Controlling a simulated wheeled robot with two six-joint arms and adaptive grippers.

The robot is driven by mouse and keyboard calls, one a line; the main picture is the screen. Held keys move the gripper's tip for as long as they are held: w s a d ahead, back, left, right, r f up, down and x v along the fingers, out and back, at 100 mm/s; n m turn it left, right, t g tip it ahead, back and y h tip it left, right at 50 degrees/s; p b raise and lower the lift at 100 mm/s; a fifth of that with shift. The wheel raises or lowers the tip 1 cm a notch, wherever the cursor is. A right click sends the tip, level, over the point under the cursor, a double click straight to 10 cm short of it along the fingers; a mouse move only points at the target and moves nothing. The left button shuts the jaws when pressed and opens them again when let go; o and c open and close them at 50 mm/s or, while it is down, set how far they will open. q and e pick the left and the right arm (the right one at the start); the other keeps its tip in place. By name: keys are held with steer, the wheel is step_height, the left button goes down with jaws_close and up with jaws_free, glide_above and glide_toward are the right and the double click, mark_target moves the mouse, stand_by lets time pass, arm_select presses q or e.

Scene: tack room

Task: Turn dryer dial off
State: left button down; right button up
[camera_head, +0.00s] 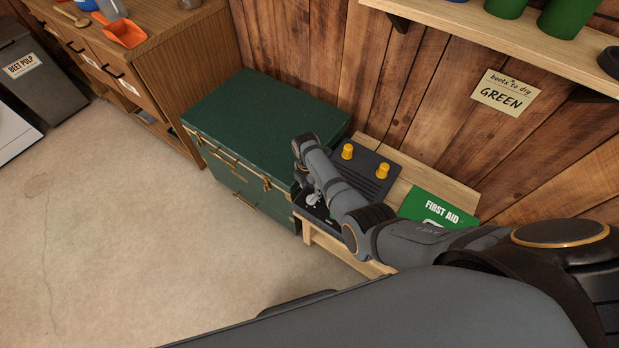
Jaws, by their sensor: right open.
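The boot dryer (366,168) is a dark box with a slatted sloping top and two yellow-orange pegs. It stands on a light wooden bench (404,188) against the plank wall. My right arm reaches in from the right and crosses in front of the dryer. My right gripper (311,199) is at the dryer's lower front left, close to its dark front part. It is open, though small and partly covered by my own wrist. I cannot make out the dial; the arm hides much of the dryer's front. My left gripper is not in view.
A green trunk (262,115) stands close left of the dryer. A green first aid box (436,207) lies right of it. A shelf (520,42) with green boots juts out above, over a "boots to dry GREEN" note (505,92). The floor at left is clear.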

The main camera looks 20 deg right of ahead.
mark_target(309, 196)
step_height(309, 196, up, 7)
steer(key=shift+w, duration=0.2)
steer(key=shift+a+f, duration=0.1)
steer(key=shift+f, duration=0.05)
stand_by(0.3)
